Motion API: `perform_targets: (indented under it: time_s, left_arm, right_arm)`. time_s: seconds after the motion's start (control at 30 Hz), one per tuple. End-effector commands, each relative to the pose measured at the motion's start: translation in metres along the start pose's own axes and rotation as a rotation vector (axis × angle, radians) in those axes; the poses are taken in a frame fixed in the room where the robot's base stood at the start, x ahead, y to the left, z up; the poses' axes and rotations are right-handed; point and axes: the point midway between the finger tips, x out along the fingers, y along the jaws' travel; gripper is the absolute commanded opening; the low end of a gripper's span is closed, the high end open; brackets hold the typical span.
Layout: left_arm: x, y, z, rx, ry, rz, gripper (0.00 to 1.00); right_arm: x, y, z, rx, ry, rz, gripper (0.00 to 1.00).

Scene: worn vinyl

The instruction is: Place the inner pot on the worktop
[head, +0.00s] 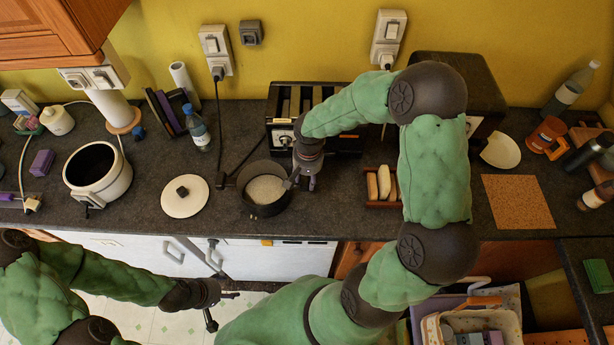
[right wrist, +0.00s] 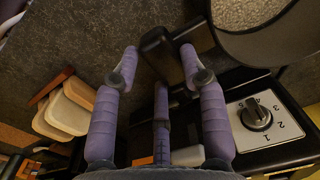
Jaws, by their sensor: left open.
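The inner pot (head: 246,198) is dark, round and filled with pale grains. It appears to stand upright on the dark worktop (head: 225,228), with a handle on each side. My right gripper (head: 301,184) is at its right handle. In the right wrist view, the pot (right wrist: 300,45) is at the upper right and its black handle (right wrist: 158,45) shows between the spread fingertips of my right gripper (right wrist: 159,60). The fingers look open, with a gap on the handle's left. My left gripper (head: 222,306) is open and empty, low in front of the cabinets.
A white cooker body (head: 123,178) with a dark, empty-looking interior and a round white lid (head: 184,204) are left of the pot. A black toaster (head: 340,140) stands behind, and a wooden holder with bread slices (head: 372,186) is to the right.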

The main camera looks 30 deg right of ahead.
Motion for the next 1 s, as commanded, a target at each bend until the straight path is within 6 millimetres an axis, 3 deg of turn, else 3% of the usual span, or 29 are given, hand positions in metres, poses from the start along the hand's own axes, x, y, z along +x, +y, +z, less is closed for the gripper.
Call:
perform_targets:
  time_s: [0.03, 0.07, 0.47, 0.67, 1.0]
  left_arm:
    - [0.0, 0.0, 0.0, 0.0, 0.0, 0.0, 0.65]
    - [0.0, 0.0, 0.0, 0.0, 0.0, 0.0, 0.65]
    - [0.0, 0.0, 0.0, 0.0, 0.0, 0.0, 0.65]
    - [-0.002, 0.001, 0.0, 0.0, 0.0, 0.0, 0.65]
    - [-0.005, 0.002, 0.0, 0.0, 0.0, 0.0, 0.65]
  right_arm:
    - [0.0, 0.0, 0.0, 0.0, 0.0, 0.0, 0.6]
    - [0.0, 0.0, 0.0, 0.0, 0.001, -0.001, 0.66]
    - [-0.004, 0.0, -0.001, 0.0, 0.002, -0.001, 0.66]
    - [-0.031, -0.001, -0.001, 0.001, 0.005, -0.003, 0.66]
    - [-0.096, -0.001, -0.001, 0.0, 0.005, -0.003, 0.66]
